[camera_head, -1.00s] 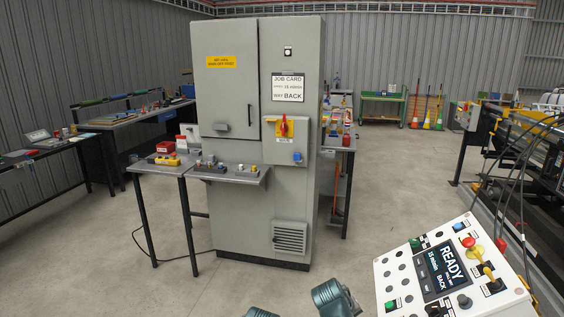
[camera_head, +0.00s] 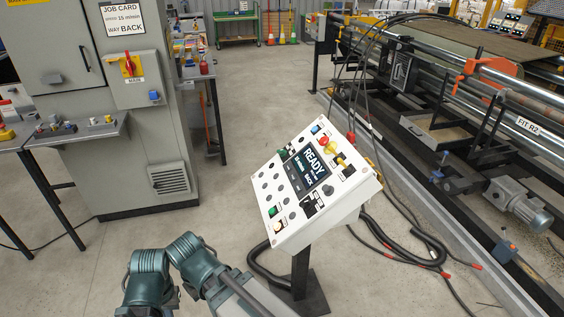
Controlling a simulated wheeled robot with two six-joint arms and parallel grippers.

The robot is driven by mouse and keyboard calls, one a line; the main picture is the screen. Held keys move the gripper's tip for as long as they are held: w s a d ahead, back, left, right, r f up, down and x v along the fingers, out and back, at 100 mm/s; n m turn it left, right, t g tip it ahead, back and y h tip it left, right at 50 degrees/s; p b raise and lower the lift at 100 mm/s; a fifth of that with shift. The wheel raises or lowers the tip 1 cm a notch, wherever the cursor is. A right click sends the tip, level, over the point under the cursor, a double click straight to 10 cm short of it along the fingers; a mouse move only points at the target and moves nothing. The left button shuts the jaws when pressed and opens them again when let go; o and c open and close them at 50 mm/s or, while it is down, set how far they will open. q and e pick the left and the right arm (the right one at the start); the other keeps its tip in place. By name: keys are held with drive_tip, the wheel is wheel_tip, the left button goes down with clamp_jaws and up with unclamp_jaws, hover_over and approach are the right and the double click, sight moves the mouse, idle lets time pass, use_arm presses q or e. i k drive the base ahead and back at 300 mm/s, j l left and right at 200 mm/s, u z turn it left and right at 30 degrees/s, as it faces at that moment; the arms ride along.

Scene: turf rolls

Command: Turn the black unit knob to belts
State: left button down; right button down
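The tilted white control panel (camera_head: 295,232) stands on a dark post right of centre. Its screen (camera_head: 306,170) reads READY, 15 m/min, BACK. A dark knob (camera_head: 328,190) sits near the panel's right edge, below the screen. Other dark controls are on the panel; their labels are too small to read, so I cannot tell which is the unit knob or where it points. Teal links of my arm reach in at the bottom, left of the panel and apart from it. Neither gripper's fingers show.
A grey cabinet (camera_head: 110,80) with a red main switch (camera_head: 129,65) and job card (camera_head: 122,17) stands left. A long roller machine (camera_head: 440,120) fills the right. Black cables (camera_head: 400,252) lie by the post. The floor (camera_head: 235,120) between cabinet and panel is clear.

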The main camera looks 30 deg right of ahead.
sight(308, 204)
drive_tip(key=z, duration=1.3)
